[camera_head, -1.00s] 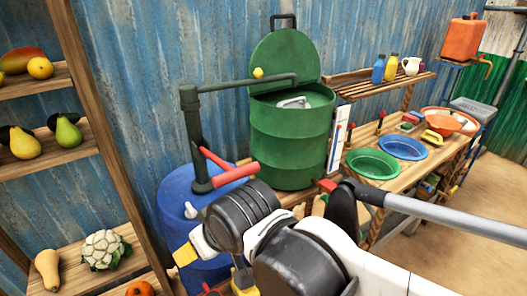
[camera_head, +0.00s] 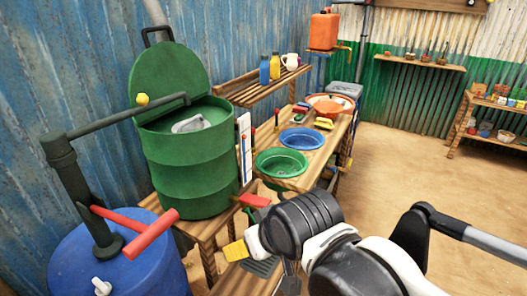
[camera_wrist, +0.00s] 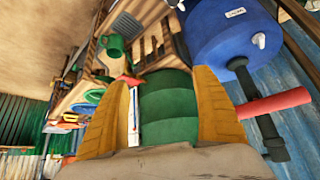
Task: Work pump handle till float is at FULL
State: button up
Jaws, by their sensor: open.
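The pump has a dark column (camera_head: 68,178) on the blue barrel (camera_head: 118,270), with a long pipe reaching over the open green drum (camera_head: 190,165). Its red handle (camera_head: 150,236) juts right, ending in a crossways grip; it also shows in the wrist view (camera_wrist: 275,104), right of the fingers. A white gauge strip (camera_head: 243,148) stands at the drum's right side; the float and FULL mark are too small to read. My gripper (camera_head: 236,250) is right of the handle and apart from it. In the wrist view my gripper (camera_wrist: 160,76) is open and empty, its yellow fingers spread before the drum.
A wooden bench (camera_head: 315,172) right of the drum bears a green basin (camera_head: 281,163) and a blue basin (camera_head: 301,139). A slatted shelf (camera_head: 240,95) with bottles is behind. Sandy floor (camera_head: 410,175) lies clear at the right.

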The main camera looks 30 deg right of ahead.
jog(key=shift+a, duration=0.1)
jog(key=c, duration=1.6)
jog(key=shift+a+r+p, duration=0.1)
jog(key=shift+r+p, duration=0.2)
jog(key=shift+r, duration=0.05)
grip_shut()
jog(key=w+a+r+n+g+p, duration=0.2)
jog(key=a+r+n+p, duration=0.6)
jog(key=n, duration=0.4)
jog(key=w+a+r+n+g+y+p, duration=0.1)
jog(key=w+a+r+n+g+p, duration=0.2)
jog(key=a+r+n+p, duration=0.6)
jog(key=w+r+n+p, duration=0.1)
jog(key=w+n+p, duration=0.1)
jog(key=n+p, duration=0.1)
jog(key=shift+w+a+r+p, duration=0.2)
jog(key=shift+r+p, duration=0.2)
jog(key=shift+p, duration=0.1)
